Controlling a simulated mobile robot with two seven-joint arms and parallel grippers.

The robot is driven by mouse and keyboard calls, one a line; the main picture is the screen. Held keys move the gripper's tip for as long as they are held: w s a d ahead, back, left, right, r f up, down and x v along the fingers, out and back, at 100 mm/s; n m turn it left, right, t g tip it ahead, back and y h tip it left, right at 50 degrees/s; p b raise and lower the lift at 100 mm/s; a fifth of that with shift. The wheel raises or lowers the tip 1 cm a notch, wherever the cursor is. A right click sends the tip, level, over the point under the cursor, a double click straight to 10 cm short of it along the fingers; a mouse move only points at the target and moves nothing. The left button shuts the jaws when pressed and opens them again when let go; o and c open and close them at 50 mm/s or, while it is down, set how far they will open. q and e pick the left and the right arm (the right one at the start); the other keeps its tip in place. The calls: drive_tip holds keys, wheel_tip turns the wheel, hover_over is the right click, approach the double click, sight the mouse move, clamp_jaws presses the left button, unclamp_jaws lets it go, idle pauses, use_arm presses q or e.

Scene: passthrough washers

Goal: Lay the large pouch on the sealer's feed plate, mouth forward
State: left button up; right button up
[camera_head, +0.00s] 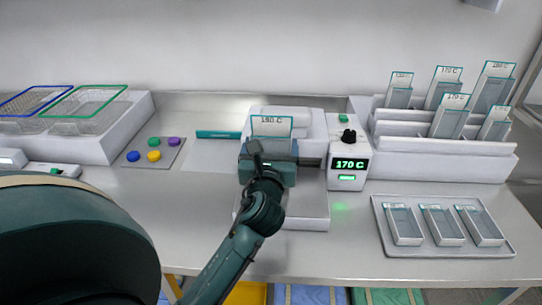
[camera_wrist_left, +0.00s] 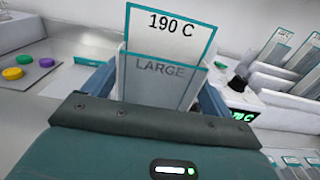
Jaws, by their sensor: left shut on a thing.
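The large pouch (camera_head: 271,126) is clear with teal edges and a "190 C" tab at its top. It stands upright in my left gripper (camera_head: 268,158), which is shut on it. The wrist view shows the pouch (camera_wrist_left: 165,75) with "LARGE" on its face, between the fingers (camera_wrist_left: 155,95). The white sealer (camera_head: 312,128) is behind the pouch, partly hidden. The white feed plate (camera_head: 307,210) is in front of the sealer, partly covered by my left arm. The pouch appears above the plate; the gap cannot be judged. My right gripper is not in view.
The control box (camera_head: 347,175) beside the sealer reads "170 C". A rack (camera_head: 470,162) of tagged pouches stands at the right, with a tray (camera_head: 440,250) of three filled pouches before it. At left are coloured buttons (camera_head: 153,155) and mesh baskets (camera_head: 85,108).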

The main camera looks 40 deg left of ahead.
use_arm(q)
drive_tip(key=shift+f, duration=0.65)
drive_tip(key=shift+f, duration=0.2)
drive_tip(key=o, duration=0.9)
